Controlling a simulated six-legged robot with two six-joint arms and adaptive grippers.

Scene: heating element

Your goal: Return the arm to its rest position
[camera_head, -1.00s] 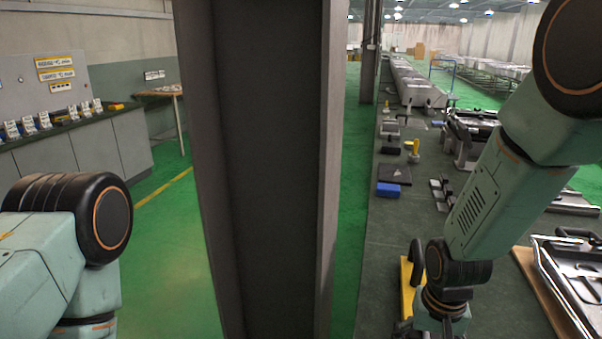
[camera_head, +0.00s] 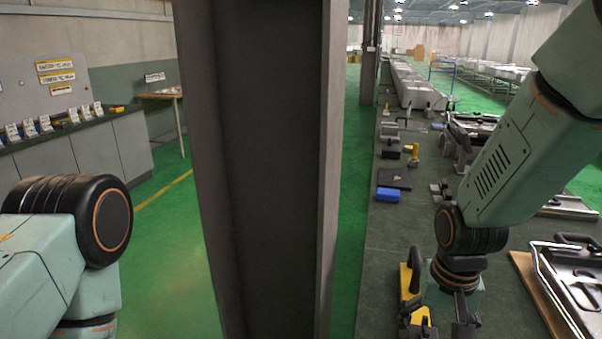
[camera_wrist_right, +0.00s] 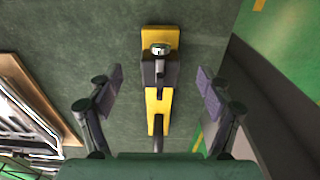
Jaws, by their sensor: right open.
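My right gripper (camera_head: 440,325) hangs over the workbench at the lower right of the head view. In the right wrist view its two fingers stand wide apart with nothing between the pads (camera_wrist_right: 160,88). A yellow and black tool with a dark handle (camera_head: 408,285) is on the bench just left of the gripper in the head view. It also shows below the fingers in the right wrist view (camera_wrist_right: 157,98), apart from them. My left arm shows at the lower left of the head view, but its gripper is out of view.
A dark pillar (camera_head: 265,170) stands between my arms. The green-topped workbench (camera_head: 385,240) holds a blue block (camera_head: 388,194), a small yellow tool (camera_head: 414,154) and a metal-framed panel (camera_head: 580,285) at right. A grey cabinet (camera_head: 105,150) stands at far left.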

